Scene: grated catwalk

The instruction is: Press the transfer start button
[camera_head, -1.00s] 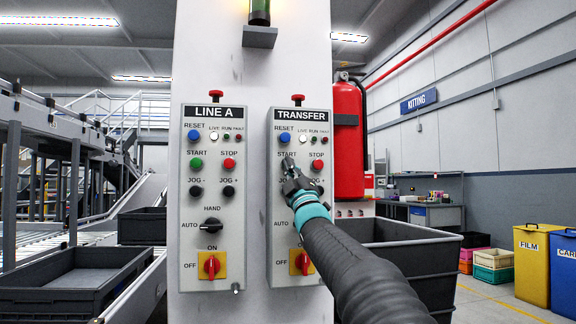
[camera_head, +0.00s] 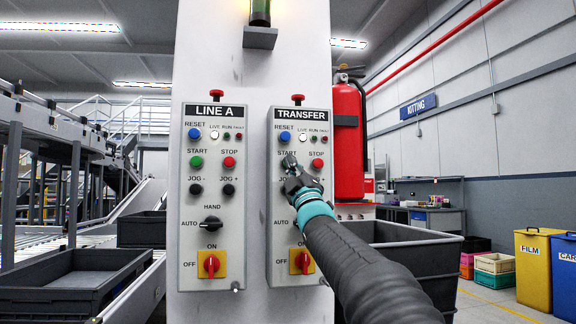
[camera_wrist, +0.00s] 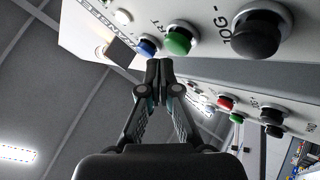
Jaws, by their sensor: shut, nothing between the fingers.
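The TRANSFER panel (camera_head: 297,205) is the right one of two grey control boxes on a white column. Its green START button is hidden behind my gripper (camera_head: 290,160) in the head view. In the wrist view this green button (camera_wrist: 180,41) shows just above and right of my gripper's fingertips (camera_wrist: 159,66), with the blue RESET button (camera_wrist: 148,46) left of it and the black JOG- button (camera_wrist: 258,33) to the right. My gripper is shut and empty. The tips look close to the green button but apart from it; whether they touch the panel I cannot tell.
The LINE A panel (camera_head: 213,260) stands left of TRANSFER with similar buttons. A red STOP button (camera_head: 317,164) is right of my gripper. A red fire extinguisher (camera_head: 348,140) hangs right of the panel. A dark grey bin (camera_head: 420,255) stands behind my arm.

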